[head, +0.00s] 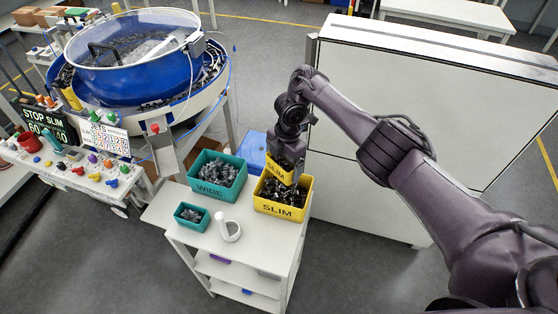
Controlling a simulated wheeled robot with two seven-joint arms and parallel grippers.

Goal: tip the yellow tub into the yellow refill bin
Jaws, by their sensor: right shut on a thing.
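The yellow refill bin (279,209), marked SLIM, stands on the right part of a white stand and holds dark small parts. A smaller yellow tub (278,171), also marked SLIM, is directly above the bin's back part. My right gripper (285,158) points down and is shut on the yellow tub. The tub looks tilted, and dark parts show just under it; I cannot tell whether they are falling or lying in the bin. The gripper's fingertips are mostly hidden. My left gripper is not in view.
A teal bin (205,189) marked WIDE and a small teal tub (191,222), both with grey parts, stand left of the yellow bin. A white scoop-like object (229,231) lies in front. A blue bowl feeder (130,85) and white cabinet (400,90) flank the stand (263,245).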

